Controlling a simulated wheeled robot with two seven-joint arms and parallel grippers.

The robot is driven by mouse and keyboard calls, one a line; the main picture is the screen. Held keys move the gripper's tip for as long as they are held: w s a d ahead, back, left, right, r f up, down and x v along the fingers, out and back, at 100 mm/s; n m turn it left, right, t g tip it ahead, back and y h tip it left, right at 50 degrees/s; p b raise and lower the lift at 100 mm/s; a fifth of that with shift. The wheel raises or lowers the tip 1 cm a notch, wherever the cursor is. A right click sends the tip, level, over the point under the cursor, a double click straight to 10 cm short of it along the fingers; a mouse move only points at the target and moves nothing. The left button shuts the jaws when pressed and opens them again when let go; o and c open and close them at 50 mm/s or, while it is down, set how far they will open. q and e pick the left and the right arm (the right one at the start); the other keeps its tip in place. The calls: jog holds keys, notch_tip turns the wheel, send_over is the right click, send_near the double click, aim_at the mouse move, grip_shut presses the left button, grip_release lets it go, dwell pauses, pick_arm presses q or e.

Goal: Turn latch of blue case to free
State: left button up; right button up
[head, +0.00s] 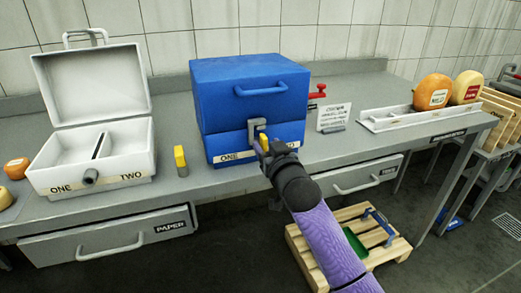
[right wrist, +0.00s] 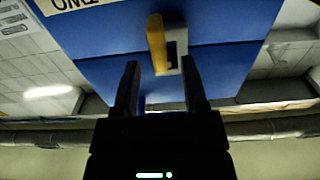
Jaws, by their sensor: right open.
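The blue case (head: 225,115) stands shut on the grey counter, a handle on its lid. Its latch has a yellow lever (head: 264,141) beside a grey plate (head: 257,125) on the front face. My right gripper (head: 264,152) is just in front of the latch and partly covers it and the label strip. In the right wrist view the open fingers (right wrist: 160,72) point at the blue front (right wrist: 100,48). The yellow lever (right wrist: 157,45) shows between and beyond the fingertips; I cannot tell whether they touch it. My left gripper is out of view.
An open white case (head: 92,80) with two compartments stands left, with a yellow block (head: 181,158) between the cases. A red clamp (head: 318,91), a small sign (head: 334,117) and a white rack (head: 395,118) with cheese wheels (head: 432,92) are right. A pallet (head: 350,235) lies below.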

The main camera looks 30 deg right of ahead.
jog(key=shift+x, duration=0.9)
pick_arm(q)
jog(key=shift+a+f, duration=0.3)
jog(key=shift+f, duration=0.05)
pick_arm(e)
jog(key=shift+w, duration=0.1)
jog(key=shift+c, duration=0.9)
grip_shut()
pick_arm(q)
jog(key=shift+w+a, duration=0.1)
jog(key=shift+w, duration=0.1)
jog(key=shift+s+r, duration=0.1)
